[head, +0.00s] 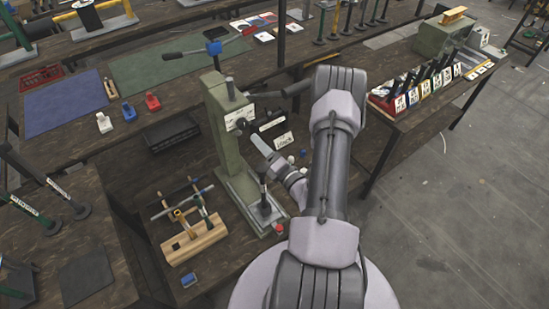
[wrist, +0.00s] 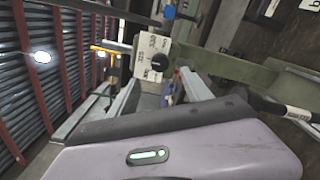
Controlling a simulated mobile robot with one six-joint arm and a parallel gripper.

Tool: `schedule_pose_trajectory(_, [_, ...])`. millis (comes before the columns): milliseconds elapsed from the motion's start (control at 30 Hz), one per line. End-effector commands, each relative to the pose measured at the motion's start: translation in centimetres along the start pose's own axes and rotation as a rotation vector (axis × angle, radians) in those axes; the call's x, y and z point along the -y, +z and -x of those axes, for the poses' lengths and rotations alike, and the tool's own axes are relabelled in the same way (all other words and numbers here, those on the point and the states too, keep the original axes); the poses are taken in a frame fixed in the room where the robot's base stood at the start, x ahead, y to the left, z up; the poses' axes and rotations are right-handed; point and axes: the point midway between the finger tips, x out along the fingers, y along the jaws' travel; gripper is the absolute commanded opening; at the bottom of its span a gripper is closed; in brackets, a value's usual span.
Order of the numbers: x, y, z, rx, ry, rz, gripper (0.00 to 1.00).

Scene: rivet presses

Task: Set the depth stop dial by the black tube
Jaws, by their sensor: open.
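The green press (head: 226,130) stands on the middle bench in the head view, upright. Its depth stop dial is a dark knob on a white marked plate (head: 238,120). In the wrist view the dial (wrist: 156,61) sits just beyond my gripper (wrist: 160,93), whose two grey fingers are apart with nothing seen between them. The dial's exact setting is too small to read. My gripper (head: 263,148) is close to the press's right side in the head view, partly hidden by my wrist. A black tube with a white label (head: 270,124) lies right of the press.
A white card (head: 284,141) stands beside my gripper. A wooden rack (head: 195,238) with several tools is left of the press base (head: 240,197). A dark bar with a white label (wrist: 290,110) crosses the wrist view's right side. Open floor (head: 450,190) lies right.

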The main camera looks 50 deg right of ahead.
Motion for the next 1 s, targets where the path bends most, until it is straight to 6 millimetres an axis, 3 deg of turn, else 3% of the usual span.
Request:
schedule_pose_trajectory(100, [0.2,0.1,3.6,0.005,-0.005,-0.003,0.58])
schedule_pose_trajectory(300, [0.1,0.1,7.1,0.003,-0.003,0.0,0.58])
schedule_pose_trajectory(833, [-0.3,-0.1,7.4,-0.011,0.012,0.01,0.58])
schedule_pose_trajectory(867, [-0.9,-0.4,7.1,-0.031,0.031,0.024,0.58])
schedule_pose_trajectory(933, [-4.0,-1.7,5.7,-0.127,0.128,0.097,0.58])
schedule_pose_trajectory(967, [-6.0,-2.8,5.0,-0.192,0.191,0.146,0.58])
schedule_pose_trajectory(1000, [-9.3,-4.7,4.4,-0.297,0.296,0.229,0.58])
